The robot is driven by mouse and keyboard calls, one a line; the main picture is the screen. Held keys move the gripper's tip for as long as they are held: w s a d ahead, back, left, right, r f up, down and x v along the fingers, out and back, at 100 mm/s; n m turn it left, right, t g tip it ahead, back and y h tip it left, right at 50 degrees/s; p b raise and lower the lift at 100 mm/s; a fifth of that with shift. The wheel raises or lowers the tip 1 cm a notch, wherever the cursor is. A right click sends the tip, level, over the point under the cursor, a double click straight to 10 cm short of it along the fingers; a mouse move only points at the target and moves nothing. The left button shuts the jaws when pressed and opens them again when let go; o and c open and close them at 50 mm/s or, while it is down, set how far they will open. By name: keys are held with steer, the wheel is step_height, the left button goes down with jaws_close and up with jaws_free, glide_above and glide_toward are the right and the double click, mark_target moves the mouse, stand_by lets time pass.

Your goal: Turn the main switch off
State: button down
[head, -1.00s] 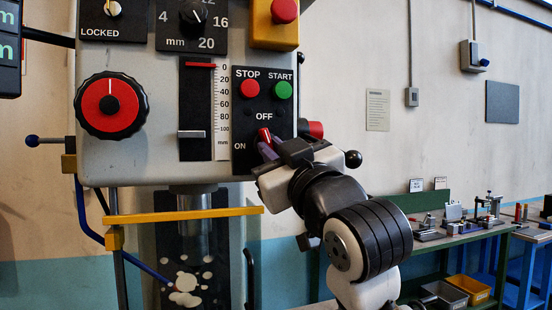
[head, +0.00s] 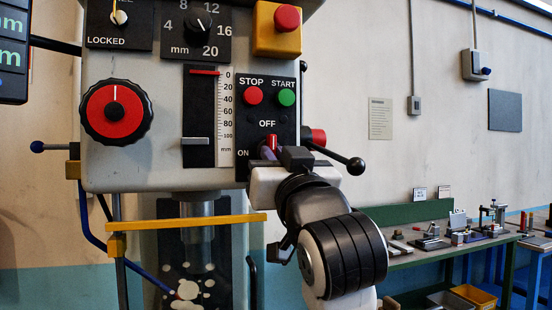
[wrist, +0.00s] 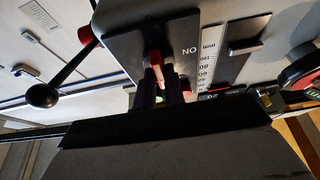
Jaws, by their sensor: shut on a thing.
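The main switch (head: 271,141) is a red handle on the black panel (head: 244,122). The handle stands about upright, pointing toward the OFF mark above it; ON is at its lower left. My gripper (head: 269,152) is shut on the handle from below, and its fingers hide the handle's lower part and the pivot. In the wrist view, the red handle (wrist: 154,60) shows at the tips of the dark fingers of my gripper (wrist: 161,84), in front of the panel marked ON.
A red STOP button (head: 253,95) and a green START button (head: 285,97) are above the switch. A black ball lever (head: 355,164) sticks out at the right, close to my wrist. A yellow bar (head: 190,221) crosses below the machine head.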

steer(key=c, duration=1.5)
jaws_free()
steer(key=b+v, duration=0.4)
steer(key=v, duration=0.9)
steer(key=shift+s+f, duration=0.15)
steer(key=shift+s, duration=0.25)
